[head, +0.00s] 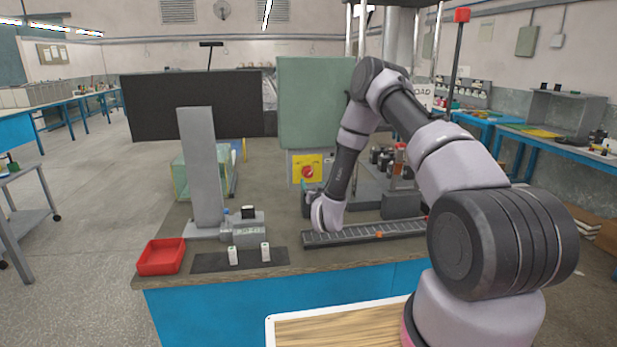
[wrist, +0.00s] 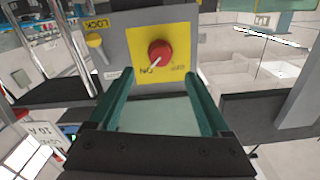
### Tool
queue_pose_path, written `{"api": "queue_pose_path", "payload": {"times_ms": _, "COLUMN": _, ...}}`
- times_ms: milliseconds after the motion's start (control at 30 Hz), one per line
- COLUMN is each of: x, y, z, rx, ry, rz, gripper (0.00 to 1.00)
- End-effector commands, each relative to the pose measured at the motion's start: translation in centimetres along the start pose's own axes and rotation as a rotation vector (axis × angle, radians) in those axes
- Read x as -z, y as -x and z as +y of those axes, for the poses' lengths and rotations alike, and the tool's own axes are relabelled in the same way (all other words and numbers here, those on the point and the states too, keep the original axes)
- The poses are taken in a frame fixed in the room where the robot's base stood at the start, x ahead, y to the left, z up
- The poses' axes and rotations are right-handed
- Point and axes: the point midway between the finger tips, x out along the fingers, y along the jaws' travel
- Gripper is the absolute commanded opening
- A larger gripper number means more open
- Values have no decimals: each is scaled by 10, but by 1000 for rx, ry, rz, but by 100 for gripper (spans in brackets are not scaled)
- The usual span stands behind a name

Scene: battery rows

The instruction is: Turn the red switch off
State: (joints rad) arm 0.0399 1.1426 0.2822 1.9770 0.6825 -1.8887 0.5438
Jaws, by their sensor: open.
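The red switch (head: 308,172) is a round knob on a yellow plate (head: 296,161), on the grey box below a green cabinet. In the wrist view the red switch (wrist: 159,53) has a pale pointer line aimed down and left, toward a small label I cannot read surely. Another label is at its lower right. My gripper (wrist: 152,79) is open, its two green fingers apart and nothing between them. The fingertips are just below the knob in the wrist view, one to each side; I see no contact. In the head view my gripper (head: 306,189) is partly hidden by my wrist.
A yellow knob (wrist: 94,41) marked LOCK is left of the plate in the wrist view.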

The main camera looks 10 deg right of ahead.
Motion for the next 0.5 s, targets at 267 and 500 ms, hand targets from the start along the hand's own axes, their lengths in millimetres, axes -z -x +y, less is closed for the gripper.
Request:
{"api": "queue_pose_path", "payload": {"times_ms": 267, "x": 0, "y": -54, "z": 0, "rx": 0, "ry": 0, "rz": 1, "gripper": 82}}
{"api": "queue_pose_path", "payload": {"times_ms": 500, "x": 1, "y": -84, "z": 0, "rx": 1, "ry": 1, "rz": 1, "gripper": 82}}
